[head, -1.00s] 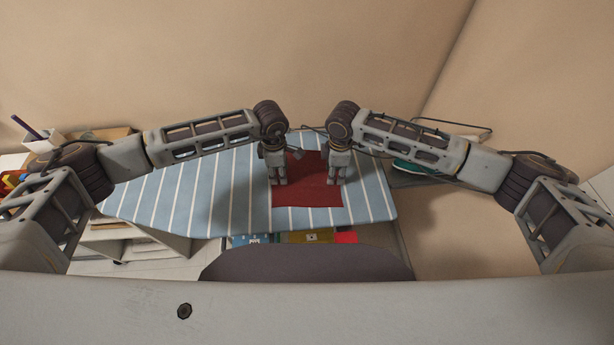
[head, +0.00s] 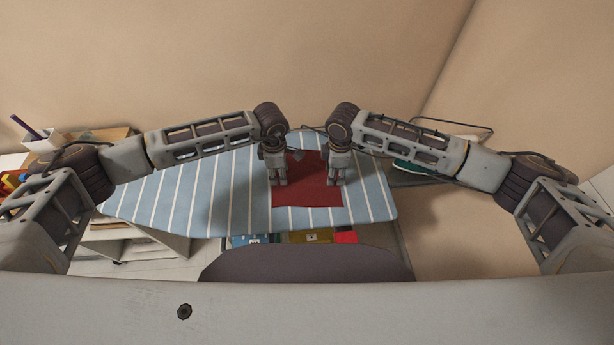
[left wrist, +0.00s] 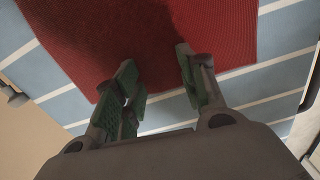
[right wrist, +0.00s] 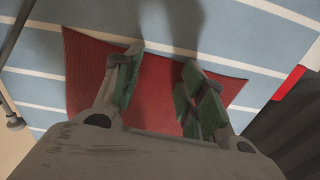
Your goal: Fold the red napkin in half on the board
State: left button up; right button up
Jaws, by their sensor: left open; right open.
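The red napkin (head: 306,193) lies flat and spread out on the blue-and-white striped board (head: 190,195), near its right end. My left gripper (head: 278,184) is over the napkin's left edge. In the left wrist view its fingers (left wrist: 160,80) are open at the edge of the napkin (left wrist: 140,35), with nothing between them. My right gripper (head: 336,184) is over the napkin's right edge. In the right wrist view its fingers (right wrist: 160,75) are open above the napkin (right wrist: 85,75) and empty.
Blue, yellow and red items (head: 310,237) sit below the board's near edge. A white cup with a pen (head: 38,138) and a shelf unit (head: 135,245) stand at the left. A green item (head: 415,167) lies beyond the board's right end. The board's left part is clear.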

pick_arm(q)
jog(key=shift+c, duration=0.5)
pick_arm(e)
jog(key=shift+c, duration=0.5)
pick_arm(q)
jog(key=shift+f, duration=0.15)
grip_shut()
pick_arm(e)
jog(key=shift+f, duration=0.15)
grip_shut()
pick_arm(q)
jog(key=shift+s+f, duration=0.1)
jog(key=shift+s, duration=0.05)
pick_arm(e)
jog(key=shift+s+f, duration=0.1)
pick_arm(q)
jog(key=shift+r, duration=0.25)
pick_arm(e)
jog(key=shift+r, duration=0.25)
